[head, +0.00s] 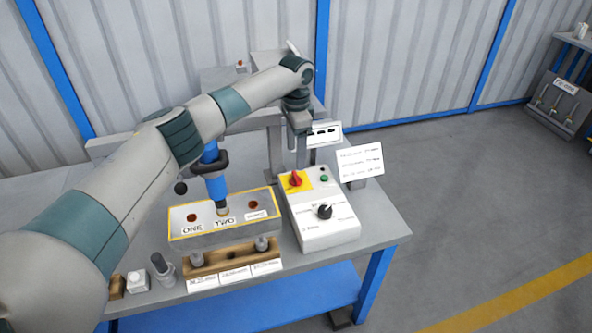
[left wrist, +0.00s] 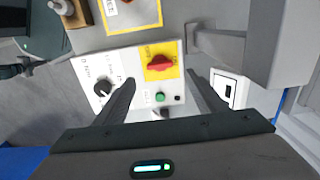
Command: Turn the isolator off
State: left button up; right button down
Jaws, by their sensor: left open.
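The isolator is a red rotary handle (head: 295,179) on a yellow plate, at the upper left of a white control box (head: 331,233) on the bench. In the left wrist view the red handle (left wrist: 160,63) lies roughly crosswise in the picture, just beyond the fingertips. My left gripper (head: 301,153) is above the back of the box. Its two dark fingers (left wrist: 161,84) are spread apart with nothing between them, and neither visibly touches the handle. The plate's markings are too small to read surely. My right gripper is not in view.
A black knob (head: 324,211) and a green button (head: 324,178) share the box. A blue tool (head: 216,184) stands over a yellow-edged block (head: 186,233) on the left. A sign (head: 360,162) stands behind right.

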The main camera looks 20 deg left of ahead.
aim_at(296, 176)
pick_arm(q)
notch_tip(296, 176, down, 3)
jog(key=shift+f+p, duration=0.1)
jog(key=shift+p, duration=0.25)
notch_tip(296, 176, down, 6)
jog(key=shift+r+p, duration=0.25)
jog(key=shift+p, duration=0.2)
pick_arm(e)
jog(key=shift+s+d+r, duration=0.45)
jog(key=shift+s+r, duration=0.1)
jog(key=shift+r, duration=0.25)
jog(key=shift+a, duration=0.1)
pick_arm(q)
jog(key=shift+c, duration=0.9)
jog(key=c, duration=0.9)
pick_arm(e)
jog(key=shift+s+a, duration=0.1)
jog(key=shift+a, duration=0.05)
